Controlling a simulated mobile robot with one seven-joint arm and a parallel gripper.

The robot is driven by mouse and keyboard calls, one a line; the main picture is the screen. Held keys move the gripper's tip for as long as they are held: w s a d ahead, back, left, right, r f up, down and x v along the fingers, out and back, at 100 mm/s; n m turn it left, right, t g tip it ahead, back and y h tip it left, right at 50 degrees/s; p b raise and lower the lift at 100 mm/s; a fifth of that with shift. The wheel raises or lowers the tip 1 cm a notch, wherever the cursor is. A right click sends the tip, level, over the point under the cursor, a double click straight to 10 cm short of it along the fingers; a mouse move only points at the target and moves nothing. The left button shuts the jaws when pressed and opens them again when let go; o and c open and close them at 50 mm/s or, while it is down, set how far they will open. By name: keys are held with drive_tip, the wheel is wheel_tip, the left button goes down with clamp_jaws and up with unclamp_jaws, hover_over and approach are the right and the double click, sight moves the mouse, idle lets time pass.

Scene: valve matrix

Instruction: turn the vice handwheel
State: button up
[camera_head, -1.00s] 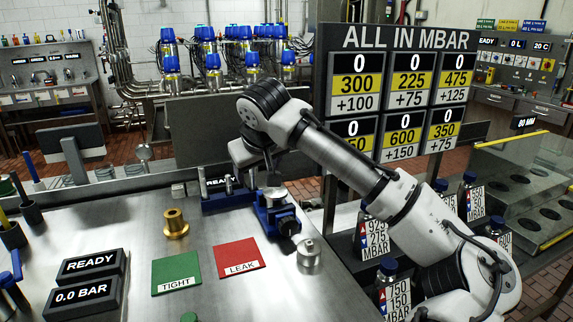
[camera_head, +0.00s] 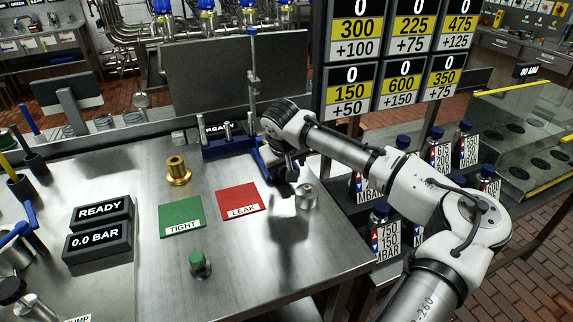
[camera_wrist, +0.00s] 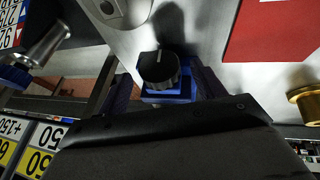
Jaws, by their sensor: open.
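The blue vice (camera_head: 262,158) stands at the back edge of the steel bench in the head view, partly covered by my arm. Its handwheel (camera_wrist: 158,70) is a black ribbed knob with a pale mark, seen in the wrist view in front of a blue block. My gripper (camera_wrist: 165,84) is open, with one dark finger on each side of the knob. I cannot tell whether the fingers touch it. In the head view my gripper (camera_head: 284,172) is at the front of the vice and hides the handwheel.
A steel cylinder (camera_head: 307,197) stands close to the right of my gripper. A red LEAK plate (camera_head: 239,199), a green TIGHT plate (camera_head: 181,215) and a brass fitting (camera_head: 178,171) lie to the left. Labelled bottles (camera_head: 384,228) stand beyond the bench's right edge.

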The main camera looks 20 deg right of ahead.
drive_tip(key=shift+w+d+f, duration=0.1)
drive_tip(key=shift+w+f, duration=0.15)
drive_tip(key=shift+f, duration=0.25)
drive_tip(key=c, duration=1)
drive_tip(key=shift+r+y+p, duration=0.1)
drive_tip(key=shift+y+p, duration=0.2)
drive_tip(key=shift+p, duration=0.1)
